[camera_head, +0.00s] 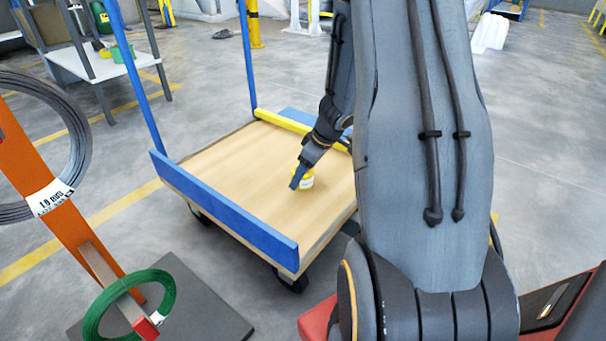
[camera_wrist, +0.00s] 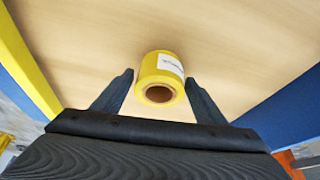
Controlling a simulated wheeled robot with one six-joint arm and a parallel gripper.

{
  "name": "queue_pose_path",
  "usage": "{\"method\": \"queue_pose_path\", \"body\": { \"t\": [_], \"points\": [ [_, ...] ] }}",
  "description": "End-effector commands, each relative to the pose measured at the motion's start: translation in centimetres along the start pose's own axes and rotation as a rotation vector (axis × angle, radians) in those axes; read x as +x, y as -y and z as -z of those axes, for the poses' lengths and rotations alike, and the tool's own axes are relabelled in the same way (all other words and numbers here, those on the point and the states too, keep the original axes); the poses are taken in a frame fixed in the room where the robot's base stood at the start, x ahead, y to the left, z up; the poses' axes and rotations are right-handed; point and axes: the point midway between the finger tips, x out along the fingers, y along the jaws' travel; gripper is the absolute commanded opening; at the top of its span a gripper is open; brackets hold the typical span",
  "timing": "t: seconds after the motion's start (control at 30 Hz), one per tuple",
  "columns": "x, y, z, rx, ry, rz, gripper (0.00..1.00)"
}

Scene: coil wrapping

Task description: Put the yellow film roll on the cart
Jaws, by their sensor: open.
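The yellow film roll (camera_wrist: 154,72) has a white label and a brown core that faces the wrist camera. It rests on the wooden deck of the cart (camera_wrist: 240,45). In the wrist view my gripper (camera_wrist: 160,92) is open, with one finger on each side of the roll and visible gaps between. The cart (camera_head: 222,218) has blue side boards and blue posts, and much of its right side is hidden by my arm.
A yellow bar (camera_head: 283,124) lies along the cart's far edge. At left an orange post (camera_head: 45,185) holds a coil of dark wire (camera_head: 82,150). A green coil (camera_head: 95,318) hangs on a stand at lower left. A table (camera_head: 92,62) stands at upper left. Most of the deck is bare.

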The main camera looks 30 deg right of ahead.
Motion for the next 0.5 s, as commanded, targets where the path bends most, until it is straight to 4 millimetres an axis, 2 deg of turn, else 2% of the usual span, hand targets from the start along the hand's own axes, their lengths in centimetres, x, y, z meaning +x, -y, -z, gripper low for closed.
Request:
{"method": "queue_pose_path", "body": {
  "t": [0.5],
  "points": [
    [-6.6,0.0,0.1,0.001,0.0,-0.001,0.66]
  ]
}}
